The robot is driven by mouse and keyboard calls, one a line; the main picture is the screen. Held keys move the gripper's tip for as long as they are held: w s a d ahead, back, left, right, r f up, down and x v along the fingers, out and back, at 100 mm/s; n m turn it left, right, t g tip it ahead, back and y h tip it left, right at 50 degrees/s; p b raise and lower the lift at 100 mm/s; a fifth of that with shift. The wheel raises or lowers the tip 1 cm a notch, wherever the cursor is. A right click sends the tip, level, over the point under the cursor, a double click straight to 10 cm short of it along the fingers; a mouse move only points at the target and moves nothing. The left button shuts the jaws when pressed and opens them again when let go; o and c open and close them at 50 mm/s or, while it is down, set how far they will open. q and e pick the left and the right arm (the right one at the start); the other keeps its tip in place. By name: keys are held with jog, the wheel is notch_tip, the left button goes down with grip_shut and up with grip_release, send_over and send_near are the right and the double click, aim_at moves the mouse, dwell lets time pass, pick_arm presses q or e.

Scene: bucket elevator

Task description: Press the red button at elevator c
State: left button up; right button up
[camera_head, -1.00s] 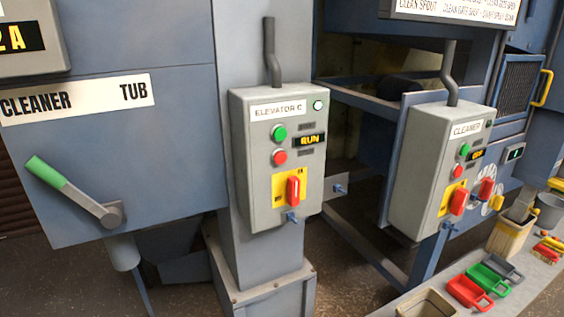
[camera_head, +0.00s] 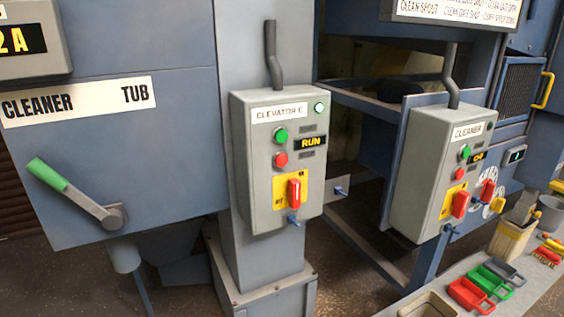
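The Elevator C control box (camera_head: 256,195) is a grey box on a blue-grey column in the middle of the head view. Its red button (camera_head: 281,160) sits below a green button (camera_head: 281,136). A display (camera_head: 311,142) beside them reads RUN. A red rotary switch (camera_head: 294,190) on a yellow plate is lower down, and a small pale green-white lamp (camera_head: 320,109) is at the top right. Neither of my grippers is in view, and nothing covers the red button.
A similar Cleaner box (camera_head: 414,190) with its own red button (camera_head: 460,174) stands to the right. A green-handled lever (camera_head: 76,193) sticks out at the left. A bench at the lower right holds a red scoop (camera_head: 467,292), a green scoop and containers. The space before the Elevator C box looks clear.

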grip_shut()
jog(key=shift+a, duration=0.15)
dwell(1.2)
